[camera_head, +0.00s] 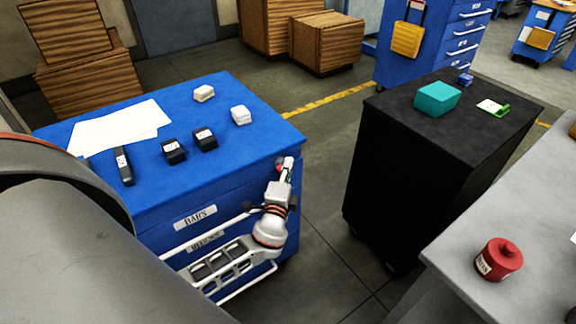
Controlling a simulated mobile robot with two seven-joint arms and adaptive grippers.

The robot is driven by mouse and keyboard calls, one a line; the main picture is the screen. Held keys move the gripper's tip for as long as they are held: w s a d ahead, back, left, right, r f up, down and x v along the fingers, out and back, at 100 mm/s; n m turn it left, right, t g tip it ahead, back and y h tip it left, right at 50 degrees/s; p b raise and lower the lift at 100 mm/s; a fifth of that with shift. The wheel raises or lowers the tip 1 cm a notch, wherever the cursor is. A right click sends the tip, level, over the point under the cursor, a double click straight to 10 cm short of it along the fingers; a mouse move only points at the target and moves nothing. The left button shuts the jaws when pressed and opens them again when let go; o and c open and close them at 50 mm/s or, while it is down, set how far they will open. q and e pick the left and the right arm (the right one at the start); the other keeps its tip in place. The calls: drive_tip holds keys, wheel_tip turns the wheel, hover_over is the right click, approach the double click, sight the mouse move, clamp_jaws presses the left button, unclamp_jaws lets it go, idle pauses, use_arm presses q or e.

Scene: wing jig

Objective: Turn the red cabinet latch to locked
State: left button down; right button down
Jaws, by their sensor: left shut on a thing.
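The blue cabinet (225,131) stands at left centre with a blue top and labelled drawers with white rails. A small red piece (279,163), apparently the latch, shows at its upper right front corner. My left gripper (284,168) reaches up to that corner and is shut on this piece. The fingers hide most of the latch, so its turn angle cannot be told. My right gripper is not in view.
White sheets (118,127), dark labelled blocks (174,151) and two whitish blocks (204,93) lie on the blue top. A black cabinet (418,165) with a teal box (437,99) stands right. A red canister (498,260) sits on a grey bench (470,222). Floor between the cabinets is clear.

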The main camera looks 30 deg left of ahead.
use_arm(q)
drive_tip(key=shift+s+a+f, duration=0.2)
drive_tip(key=shift+a+f, duration=0.1)
drive_tip(key=shift+a, duration=0.15)
drive_tip(key=c, duration=2.2)
unclamp_jaws()
drive_tip(key=shift+o, duration=0.6)
drive_tip(key=shift+s+a+r, duration=0.1)
drive_tip(key=shift+r, duration=0.05)
drive_tip(key=shift+d+r, duration=0.1)
drive_tip(key=shift+d, duration=0.15)
drive_tip(key=v, duration=1.1)
drive_tip(key=shift+s+d, duration=0.2)
drive_tip(key=shift+s, duration=0.1)
